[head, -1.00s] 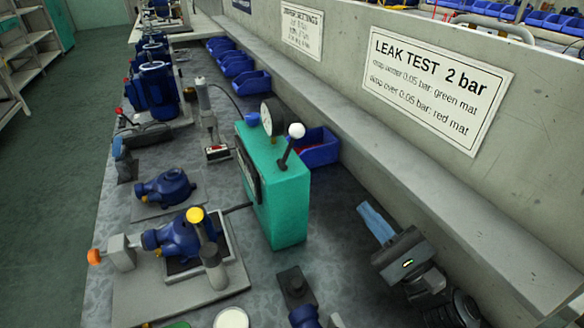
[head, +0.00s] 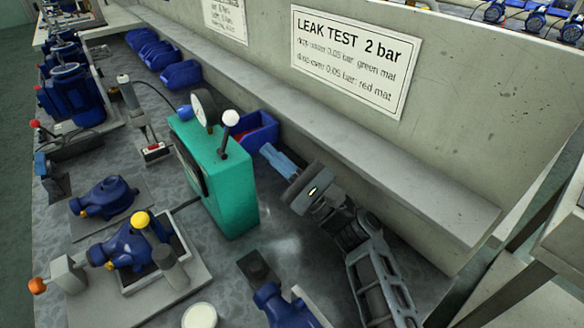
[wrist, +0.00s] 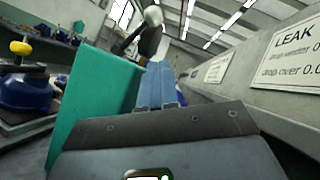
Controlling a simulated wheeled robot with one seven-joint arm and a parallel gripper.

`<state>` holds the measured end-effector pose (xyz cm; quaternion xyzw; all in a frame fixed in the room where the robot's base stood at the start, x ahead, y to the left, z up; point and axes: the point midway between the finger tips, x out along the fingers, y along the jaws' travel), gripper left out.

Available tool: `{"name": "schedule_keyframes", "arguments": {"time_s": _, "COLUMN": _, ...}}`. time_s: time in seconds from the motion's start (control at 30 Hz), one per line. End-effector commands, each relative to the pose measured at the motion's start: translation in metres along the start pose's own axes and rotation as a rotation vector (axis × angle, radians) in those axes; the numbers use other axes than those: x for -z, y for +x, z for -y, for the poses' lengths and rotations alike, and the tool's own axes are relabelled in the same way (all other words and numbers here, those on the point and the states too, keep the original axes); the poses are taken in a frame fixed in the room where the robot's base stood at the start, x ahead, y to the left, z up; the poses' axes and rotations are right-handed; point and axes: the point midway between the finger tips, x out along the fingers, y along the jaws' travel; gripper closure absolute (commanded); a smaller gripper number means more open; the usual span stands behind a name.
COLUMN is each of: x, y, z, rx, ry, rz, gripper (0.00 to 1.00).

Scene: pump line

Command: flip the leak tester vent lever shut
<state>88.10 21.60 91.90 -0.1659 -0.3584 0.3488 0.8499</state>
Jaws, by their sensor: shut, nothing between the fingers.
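The leak tester (head: 230,190) is a teal box with a round gauge (head: 203,107) on the bench. Its vent lever (head: 225,136), a dark stem with a white ball knob, stands up from the top, leaning slightly right. In the wrist view the lever (wrist: 152,16) rises beyond the fingers, above the tester (wrist: 95,100). My gripper (head: 267,152) has blue fingers, pressed together and empty. It is just right of the tester, below knob height, and appears apart from the lever. In the wrist view the fingers (wrist: 155,78) point toward the lever's side.
A blue bin (head: 258,132) stands behind the tester, near my fingertips. The grey wall ledge (head: 400,185) runs along the right of my arm. A blue pump in a fixture with a yellow knob (head: 140,219) sits left of the tester. Bench space in front of my gripper is partly clear.

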Motion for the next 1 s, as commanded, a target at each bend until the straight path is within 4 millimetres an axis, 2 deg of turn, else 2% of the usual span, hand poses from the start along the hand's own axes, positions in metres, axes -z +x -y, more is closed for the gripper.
{"name": "schedule_keyframes", "arguments": {"time_s": 0.03, "x": -0.002, "y": 0.012, "z": 0.001, "rx": 0.000, "ry": 0.000, "rz": 0.002, "gripper": 1.00}}
{"name": "schedule_keyframes", "arguments": {"time_s": 0.13, "x": -0.002, "y": 0.030, "z": 0.001, "rx": -0.001, "ry": 0.000, "rz": 0.002, "gripper": 1.00}}
{"name": "schedule_keyframes", "arguments": {"time_s": 0.2, "x": -0.013, "y": 0.037, "z": 0.001, "rx": -0.001, "ry": -0.001, "rz": 0.001, "gripper": 1.00}}
{"name": "schedule_keyframes", "arguments": {"time_s": 0.33, "x": -0.022, "y": 0.047, "z": 0.000, "rx": -0.001, "ry": 0.000, "rz": 0.000, "gripper": 1.00}}
{"name": "schedule_keyframes", "arguments": {"time_s": 1.0, "x": -0.029, "y": 0.053, "z": 0.000, "rx": -0.008, "ry": -0.012, "rz": -0.001, "gripper": 1.00}}
